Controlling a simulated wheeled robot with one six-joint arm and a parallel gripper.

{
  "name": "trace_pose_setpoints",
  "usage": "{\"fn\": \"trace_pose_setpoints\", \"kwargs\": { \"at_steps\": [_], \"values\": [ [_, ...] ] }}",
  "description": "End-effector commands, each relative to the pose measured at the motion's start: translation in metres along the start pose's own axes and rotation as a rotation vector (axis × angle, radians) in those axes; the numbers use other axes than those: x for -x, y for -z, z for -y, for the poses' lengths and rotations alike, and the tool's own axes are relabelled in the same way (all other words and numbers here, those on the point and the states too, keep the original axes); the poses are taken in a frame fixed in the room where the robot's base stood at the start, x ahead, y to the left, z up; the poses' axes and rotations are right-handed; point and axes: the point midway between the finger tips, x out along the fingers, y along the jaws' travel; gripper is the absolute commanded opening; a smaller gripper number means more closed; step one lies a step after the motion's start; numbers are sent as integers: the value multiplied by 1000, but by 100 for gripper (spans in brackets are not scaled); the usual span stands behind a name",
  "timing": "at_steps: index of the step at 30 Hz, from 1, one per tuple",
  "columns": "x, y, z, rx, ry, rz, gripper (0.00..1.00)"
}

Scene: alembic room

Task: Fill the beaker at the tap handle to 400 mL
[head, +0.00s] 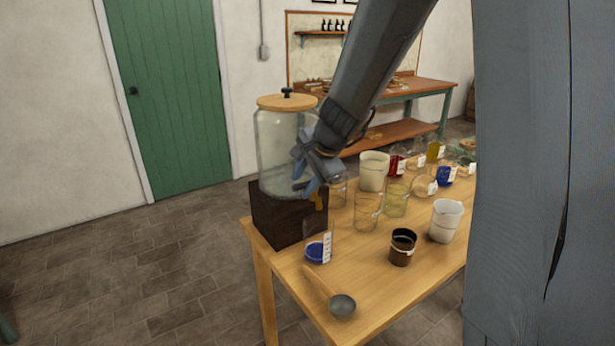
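A clear glass dispenser (275,150) with a wooden lid stands on a dark wooden block (285,218) at the table's left end. A small brass-coloured tap (319,201) shows at its front right, partly hidden by my gripper. A clear beaker (327,246) with white scale marks stands on the table in front of the block, below the tap. It holds blue liquid in its lower part; the level against the marks is too small to read. My gripper (307,184) is at the tap, its fingers pointing down. I cannot tell whether they touch the handle or are closed.
A ladle (341,304) lies at the table's front edge. A brown jar (402,247), a white jug (445,220) and several glass vessels stand to the right on the wooden table (372,280). A workbench (420,88) stands behind.

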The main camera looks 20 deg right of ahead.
Motion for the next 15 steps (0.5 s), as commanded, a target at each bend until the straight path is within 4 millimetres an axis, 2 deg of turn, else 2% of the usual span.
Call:
{"fn": "trace_pose_setpoints", "kwargs": {
  "at_steps": [10, 11, 15],
  "values": [
    [-4, 0, 0, 0, 0, -1, 36],
    [-4, 0, 0, 0, 0, -1, 33],
    [-4, 0, 0, 0, 0, -1, 9]
  ]
}}
